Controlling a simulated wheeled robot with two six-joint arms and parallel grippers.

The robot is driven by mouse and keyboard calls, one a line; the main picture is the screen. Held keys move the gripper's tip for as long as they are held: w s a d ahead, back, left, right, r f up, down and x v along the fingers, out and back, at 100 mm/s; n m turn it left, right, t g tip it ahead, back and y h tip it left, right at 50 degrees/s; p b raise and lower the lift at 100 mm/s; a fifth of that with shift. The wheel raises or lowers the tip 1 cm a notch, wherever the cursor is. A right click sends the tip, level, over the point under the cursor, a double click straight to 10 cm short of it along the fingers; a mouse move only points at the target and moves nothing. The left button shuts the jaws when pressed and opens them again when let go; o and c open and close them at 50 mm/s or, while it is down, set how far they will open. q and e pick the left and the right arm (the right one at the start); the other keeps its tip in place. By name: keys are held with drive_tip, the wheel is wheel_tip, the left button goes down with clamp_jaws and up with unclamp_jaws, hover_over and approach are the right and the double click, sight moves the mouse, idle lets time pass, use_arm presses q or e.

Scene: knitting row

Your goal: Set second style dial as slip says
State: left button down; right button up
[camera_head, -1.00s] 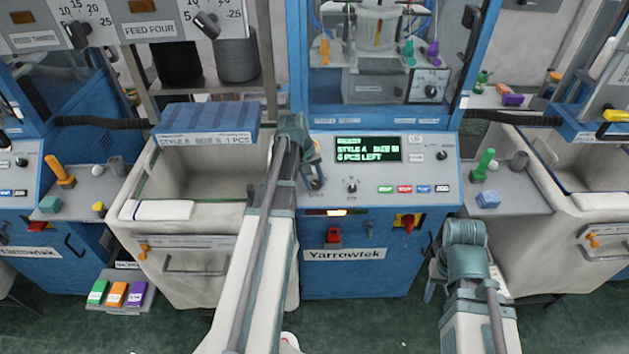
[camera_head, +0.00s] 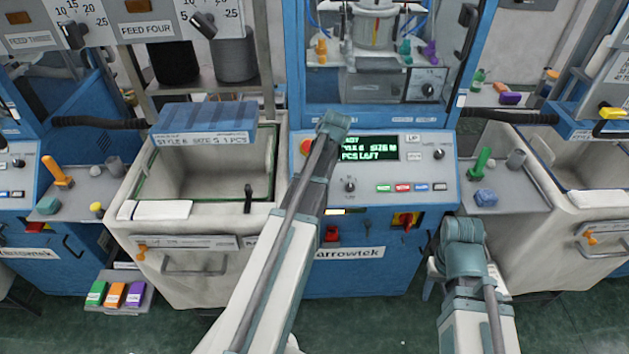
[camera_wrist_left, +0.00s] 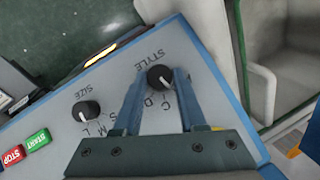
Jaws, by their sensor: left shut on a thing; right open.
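The black style dial (camera_wrist_left: 159,77) sits on the grey panel in the left wrist view. My left gripper (camera_wrist_left: 160,74) is shut on it, one finger on each side. The knob's white mark points to the lower right; C and D show, other letters are hidden by a finger. In the head view my left arm covers this dial. The green display (camera_head: 369,148) is partly hidden; its style letter looks like B, but is blurred. A label (camera_head: 203,139) on the blue cover at left reads style B, size S. My right gripper (camera_head: 465,235) is open and empty, low at right.
The size dial (camera_wrist_left: 87,111) is beside the style dial; the start (camera_wrist_left: 38,138) and stop buttons are farther left. A red emergency knob (camera_head: 305,146) is close to my left wrist. A bin (camera_head: 140,240) stands to the left of the machine.

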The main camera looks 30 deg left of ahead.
use_arm(q)
drive_tip(key=m+y, duration=0.1)
drive_tip(key=m+y+b, duration=0.1)
drive_tip(key=m, duration=0.1)
drive_tip(key=shift+d+f, duration=0.2)
drive_tip(key=shift+d, duration=0.1)
drive_tip(key=shift+d+m+y+b, duration=0.1)
drive_tip(key=shift+m+y+b, duration=0.75)
drive_tip(key=shift+m, duration=0.45)
drive_tip(key=shift+c, duration=2.3)
unclamp_jaws()
drive_tip(key=shift+r, duration=0.15)
